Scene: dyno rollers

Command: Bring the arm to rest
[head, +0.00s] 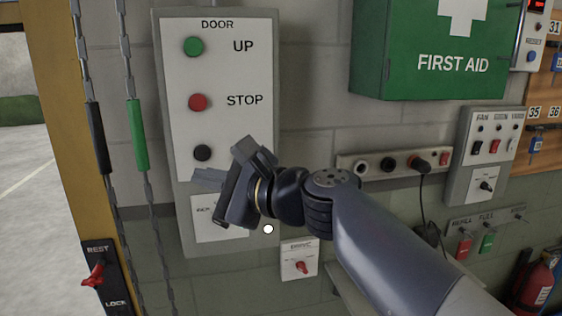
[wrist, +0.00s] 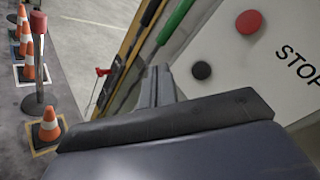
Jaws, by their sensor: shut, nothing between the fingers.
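My gripper (head: 222,180) is in front of the lower part of the door panel (head: 262,60) in the head view, with its fingers pointing left. It is shut and empty. My arm reaches in from the lower right and is bent at the wrist. In the wrist view, my gripper's fingers (wrist: 158,85) point away, with the panel's black button (wrist: 202,70) and red button (wrist: 248,22) to their right. Whether the gripper touches the panel cannot be told.
Two hanging chains carry a black handle (head: 98,137) and a green handle (head: 137,134) left of the panel. A red lever (head: 94,275) is at lower left. A green first aid box (head: 440,60) and a socket strip (head: 345,163) are at right. Traffic cones (wrist: 47,126) stand outside.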

